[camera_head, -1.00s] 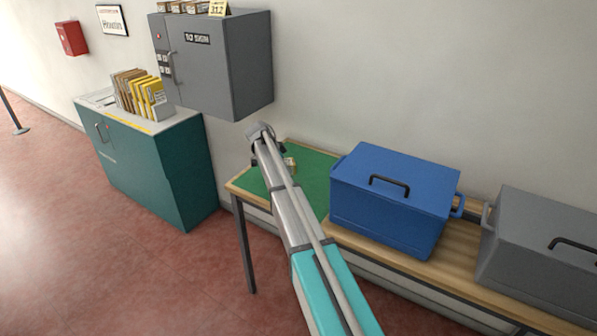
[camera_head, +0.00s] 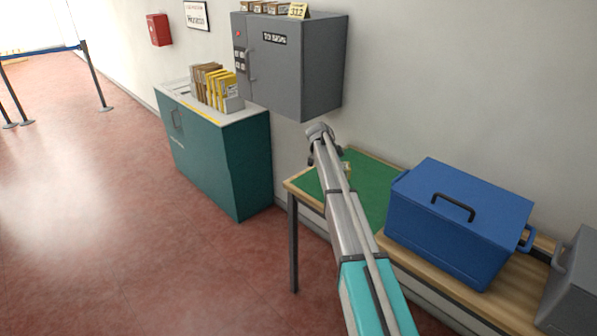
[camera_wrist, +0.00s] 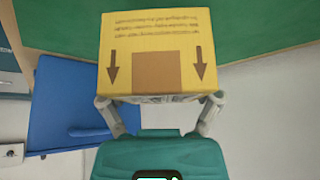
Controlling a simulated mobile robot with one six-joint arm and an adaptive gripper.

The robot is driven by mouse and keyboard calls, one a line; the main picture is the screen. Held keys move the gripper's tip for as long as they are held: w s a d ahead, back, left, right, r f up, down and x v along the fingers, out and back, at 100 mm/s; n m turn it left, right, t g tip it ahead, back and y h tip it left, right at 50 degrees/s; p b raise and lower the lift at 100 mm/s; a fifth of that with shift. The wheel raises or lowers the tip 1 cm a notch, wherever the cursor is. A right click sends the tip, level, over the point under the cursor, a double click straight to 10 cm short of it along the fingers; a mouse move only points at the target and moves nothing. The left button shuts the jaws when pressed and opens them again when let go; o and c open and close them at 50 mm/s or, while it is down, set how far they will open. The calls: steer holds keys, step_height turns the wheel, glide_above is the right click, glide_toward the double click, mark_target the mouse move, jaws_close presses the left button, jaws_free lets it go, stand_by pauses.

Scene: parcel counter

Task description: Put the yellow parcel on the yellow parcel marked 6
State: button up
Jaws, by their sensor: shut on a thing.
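A yellow parcel (camera_wrist: 158,42) fills the upper middle of the wrist view. It has brown print, two down arrows and a brown square on the face towards me. My gripper (camera_wrist: 159,98) is shut on it, with one finger at each side of its near edge. I see no readable 6 on any parcel.
A blue lidded box (camera_head: 440,235) stands on the wooden bench right of the green mat, with a grey box (camera_head: 573,285) beyond. A grey wall cabinet (camera_head: 322,70) hangs behind my arm's end. A teal cabinet (camera_head: 225,160) at left bears upright yellow and brown envelopes (camera_head: 215,88).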

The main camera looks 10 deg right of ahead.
step_height(320, 180, up, 22)
steer(key=p, duration=2.1)
steer(key=shift+f, duration=0.2)
steer(key=shift+a, duration=0.15)
